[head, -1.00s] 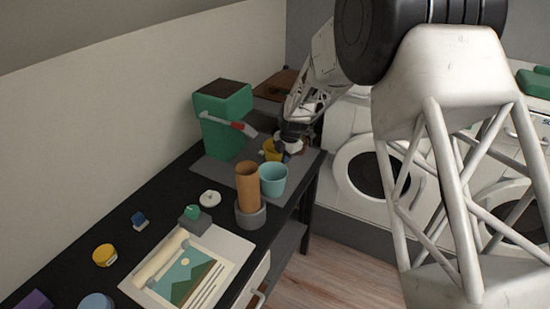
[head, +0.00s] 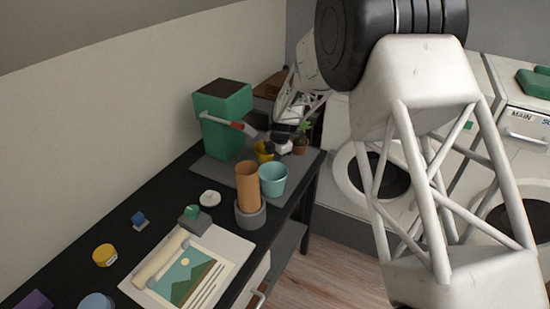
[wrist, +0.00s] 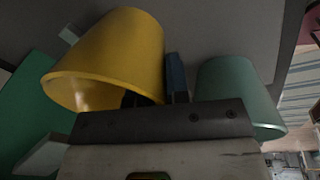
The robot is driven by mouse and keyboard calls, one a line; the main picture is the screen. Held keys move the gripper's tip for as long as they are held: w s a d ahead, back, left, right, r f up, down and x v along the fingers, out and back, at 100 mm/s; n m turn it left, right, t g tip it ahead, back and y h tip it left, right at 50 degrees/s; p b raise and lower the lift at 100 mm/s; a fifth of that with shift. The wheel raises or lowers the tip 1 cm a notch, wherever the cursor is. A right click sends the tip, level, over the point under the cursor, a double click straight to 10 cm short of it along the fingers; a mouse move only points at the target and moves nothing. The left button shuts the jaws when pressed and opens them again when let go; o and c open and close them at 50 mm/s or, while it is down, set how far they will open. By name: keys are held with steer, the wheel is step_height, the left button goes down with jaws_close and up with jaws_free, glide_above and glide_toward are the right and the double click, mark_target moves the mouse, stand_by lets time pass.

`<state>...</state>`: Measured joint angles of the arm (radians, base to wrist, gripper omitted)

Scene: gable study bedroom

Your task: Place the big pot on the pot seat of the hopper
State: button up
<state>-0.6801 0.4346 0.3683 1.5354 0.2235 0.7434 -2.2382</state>
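The green hopper (head: 222,125), filled with dark soil, stands on a grey mat at the back of the black desk; a white bar with a red part (head: 237,125) crosses its front. The yellow pot (head: 262,151) is right of it, and fills much of the wrist view (wrist: 115,55). My gripper (wrist: 155,90) straddles the pot's wall, one dark finger inside and one blue-grey finger against the outside, and looks closed on it. A teal pot (head: 273,181) stands nearer, at the mat's edge. I cannot make out the pot seat or which pot is the big one.
A tan cylinder (head: 248,182) stands in a grey round holder (head: 250,217) beside the teal pot. A small potted plant (head: 302,141) is just right of my gripper. A white disc (head: 210,198) and an illustrated sheet (head: 187,275) lie nearer.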

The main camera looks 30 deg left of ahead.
steer(key=o, duration=0.3)
steer(key=shift+r, duration=0.15)
step_height(320, 180, up, 12)
steer(key=d, duration=0.2)
steer(key=shift+w, duration=0.25)
stand_by(0.3)
stand_by(0.5)
